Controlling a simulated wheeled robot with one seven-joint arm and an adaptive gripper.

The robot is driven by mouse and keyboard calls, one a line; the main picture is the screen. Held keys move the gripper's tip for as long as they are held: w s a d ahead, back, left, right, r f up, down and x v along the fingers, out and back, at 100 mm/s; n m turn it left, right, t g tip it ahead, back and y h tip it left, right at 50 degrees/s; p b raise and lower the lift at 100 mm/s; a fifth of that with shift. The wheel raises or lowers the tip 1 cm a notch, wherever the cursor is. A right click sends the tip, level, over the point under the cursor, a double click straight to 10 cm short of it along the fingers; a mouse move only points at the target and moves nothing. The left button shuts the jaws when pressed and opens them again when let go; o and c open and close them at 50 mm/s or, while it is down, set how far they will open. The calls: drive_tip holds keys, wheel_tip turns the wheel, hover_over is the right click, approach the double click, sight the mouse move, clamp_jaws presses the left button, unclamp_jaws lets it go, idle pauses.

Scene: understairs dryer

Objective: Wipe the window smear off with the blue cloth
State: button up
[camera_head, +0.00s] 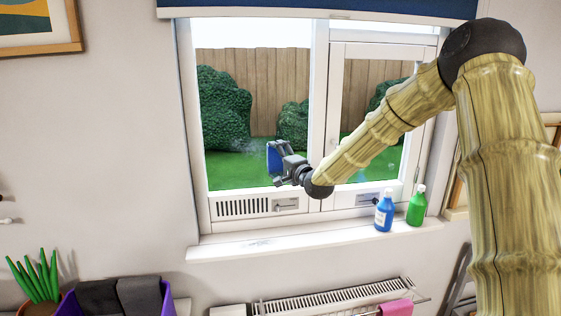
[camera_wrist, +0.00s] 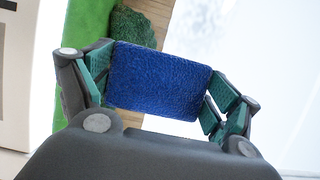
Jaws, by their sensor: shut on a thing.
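My gripper (camera_head: 286,163) is shut on the blue cloth (camera_head: 272,158), in front of the lower right part of the window's left pane. In the wrist view the blue cloth (camera_wrist: 160,80) spans flat between the two green-padded fingers of my gripper (camera_wrist: 158,88). A faint whitish smear (camera_head: 235,144) shows on the left pane, left of the cloth. I cannot tell whether the cloth touches the glass. Part of the smear may be hidden.
A blue bottle (camera_head: 383,214) and a green bottle (camera_head: 416,207) stand on the right of the window sill (camera_head: 320,236). A greyish mark (camera_head: 260,243) lies on the sill's left part. A radiator (camera_head: 335,300) and a purple bin (camera_head: 70,303) are below.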

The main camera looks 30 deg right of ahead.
sight(239, 150)
drive_tip(key=shift+w+a+b, duration=0.25)
drive_tip(key=shift+a, duration=0.55)
drive_tip(key=shift+w+a+b, duration=0.2)
drive_tip(key=shift+a, duration=0.6)
drive_tip(key=shift+w+a+b, duration=0.25)
drive_tip(key=shift+a, duration=0.55)
drive_tip(key=shift+w+a+r+b, duration=0.1)
drive_tip(key=shift+w+a+b, duration=0.1)
drive_tip(key=shift+a, duration=0.45)
drive_tip(key=shift+w+a+b, duration=0.15)
drive_tip(key=shift+w+a, duration=0.05)
drive_tip(key=shift+a, duration=0.4)
drive_tip(key=shift+w+a+b, duration=0.25)
drive_tip(key=shift+a+b, duration=0.05)
drive_tip(key=shift+a, duration=0.6)
drive_tip(key=shift+w+a+b, duration=0.25)
drive_tip(key=shift+a+b, duration=0.05)
drive_tip(key=shift+a, duration=0.65)
drive_tip(key=shift+w+a+b, duration=0.25)
drive_tip(key=shift+a+b, duration=0.05)
drive_tip(key=shift+a, duration=0.6)
drive_tip(key=shift+w+a, duration=0.25)
drive_tip(key=shift+a, duration=0.7)
drive_tip(key=shift+r, duration=1.6)
drive_tip(key=shift+d, duration=0.1)
drive_tip(key=shift+d, duration=0.1)
